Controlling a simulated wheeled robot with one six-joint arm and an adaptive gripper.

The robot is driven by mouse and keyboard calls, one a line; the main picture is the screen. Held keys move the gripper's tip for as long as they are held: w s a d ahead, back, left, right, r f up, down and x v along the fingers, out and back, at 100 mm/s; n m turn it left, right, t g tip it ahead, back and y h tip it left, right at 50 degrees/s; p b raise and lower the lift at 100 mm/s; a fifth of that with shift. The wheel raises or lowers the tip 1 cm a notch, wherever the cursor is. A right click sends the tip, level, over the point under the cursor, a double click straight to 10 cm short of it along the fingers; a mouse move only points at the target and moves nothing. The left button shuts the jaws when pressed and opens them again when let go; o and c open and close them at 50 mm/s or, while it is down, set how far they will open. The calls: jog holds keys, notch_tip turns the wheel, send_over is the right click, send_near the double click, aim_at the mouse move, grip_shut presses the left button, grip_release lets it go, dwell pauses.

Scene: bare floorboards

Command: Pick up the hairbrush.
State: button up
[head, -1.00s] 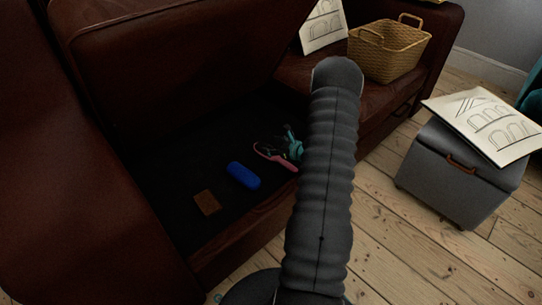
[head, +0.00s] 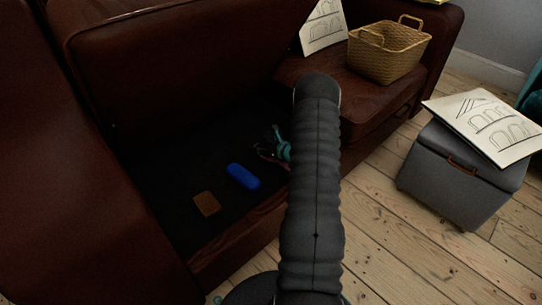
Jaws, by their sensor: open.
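The hairbrush (head: 267,155) appears to be the pink-edged thing lying on the dark floor of the open compartment under the sofa seat. Only a little of its pink edge shows; the rest is hidden behind my arm and gripper. My gripper (head: 266,147) is dark and small, seen at the hairbrush, beside the teal part of my wrist. It is open. Its fingertips are hard to make out against the dark compartment, and I cannot tell whether they touch the hairbrush.
The brown sofa (head: 180,60) has a raised seat and a front wall. A wicker basket (head: 385,60) stands on its seat. A grey ottoman (head: 455,180) is right, on bare floorboards.

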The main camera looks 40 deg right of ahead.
jog(key=c, duration=1.3)
jog(key=shift+o, duration=0.2)
jog(key=shift+r, duration=0.1)
